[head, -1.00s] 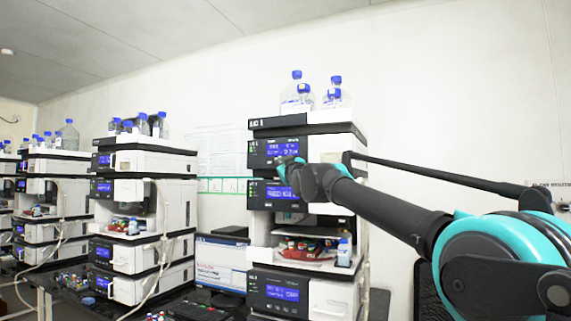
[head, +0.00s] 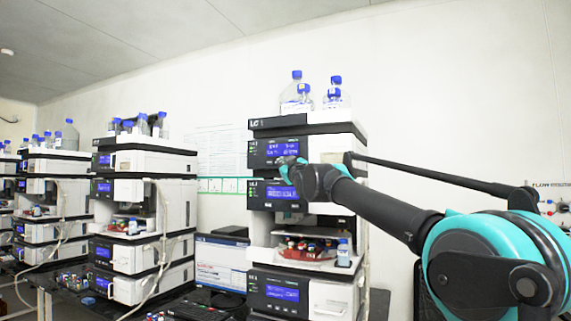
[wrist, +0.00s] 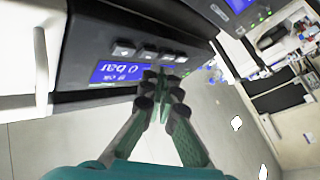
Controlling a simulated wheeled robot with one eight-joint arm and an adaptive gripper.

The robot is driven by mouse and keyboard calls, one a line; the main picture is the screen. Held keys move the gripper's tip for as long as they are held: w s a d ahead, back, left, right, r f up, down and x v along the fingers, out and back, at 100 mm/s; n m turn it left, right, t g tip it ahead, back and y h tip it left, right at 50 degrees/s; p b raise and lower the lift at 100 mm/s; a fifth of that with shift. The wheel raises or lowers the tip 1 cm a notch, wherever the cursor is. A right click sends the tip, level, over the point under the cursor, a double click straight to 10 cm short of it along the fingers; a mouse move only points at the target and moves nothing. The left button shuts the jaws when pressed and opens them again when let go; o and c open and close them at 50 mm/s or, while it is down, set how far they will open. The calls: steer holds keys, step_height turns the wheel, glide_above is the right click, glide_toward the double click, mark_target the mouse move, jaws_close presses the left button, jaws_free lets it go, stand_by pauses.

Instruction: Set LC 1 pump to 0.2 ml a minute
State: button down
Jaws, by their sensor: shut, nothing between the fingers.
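The LC 1 stack (head: 290,124) stands right of centre in the head view, with its label on the top edge. A row of small dark buttons (wrist: 148,52) runs beside the display. My gripper (wrist: 163,72) is shut and empty, its fingertips at the right end of the display, close to the last buttons. I cannot tell whether they touch the panel.
Below in the same stack are a second module with a blue display (head: 284,193), an open tray of vials (head: 306,246) and a bottom module (head: 283,293). Blue-capped bottles (head: 297,93) stand on top. Similar stacks (head: 145,162) stand to the left.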

steer(key=shift+w, duration=0.2)
stand_by(0.6)
steer(key=shift+w+d, duration=0.1)
steer(key=shift+w, duration=0.1)
steer(key=shift+w+d, duration=0.2)
steer(key=shift+w, duration=0.2)
stand_by(0.8)
steer(key=shift+s+a, duration=0.1)
steer(key=shift+s, duration=0.1)
steer(key=shift+s+a, duration=0.2)
steer(key=shift+s, duration=0.4)
steer(key=shift+s+a, duration=0.3)
steer(key=shift+s, duration=0.5)
steer(key=shift+s+a, duration=0.25)
steer(key=shift+s, duration=0.5)
steer(key=shift+s+a, duration=0.3)
steer(key=shift+s, duration=0.5)
stand_by(0.4)
